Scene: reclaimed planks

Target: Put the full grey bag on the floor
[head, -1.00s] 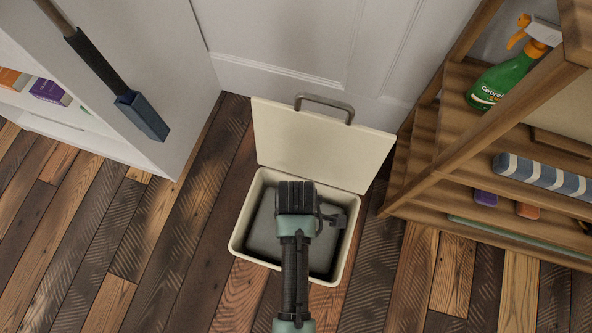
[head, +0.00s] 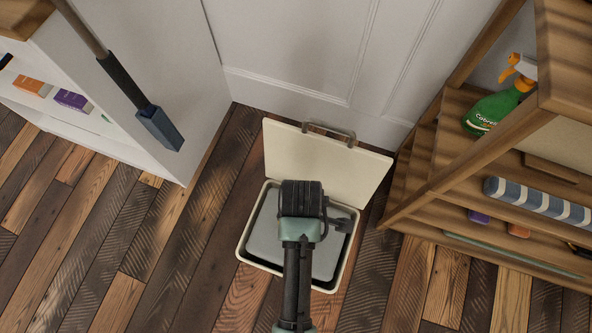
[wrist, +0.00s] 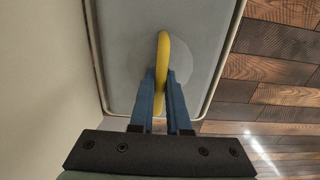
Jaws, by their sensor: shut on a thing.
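The full grey bag (head: 265,240) is inside the cream bin (head: 240,252), its flat grey top close to the level of the rim. In the wrist view the grey bag (wrist: 120,65) fills the bin's opening, with a yellow loop handle (wrist: 163,60) standing at its middle. My gripper (wrist: 162,95) has its blue fingers shut on that yellow handle. In the head view my gripper (head: 303,200) is over the bin and hides the handle and part of the bag.
The bin's lid (head: 325,165) stands open at the back, near a white panelled door (head: 300,50). A wooden shelf (head: 420,205) with a green spray bottle (head: 490,108) is close on the right. A white cabinet (head: 170,80) is at left. Plank floor (head: 150,250) is clear at front left.

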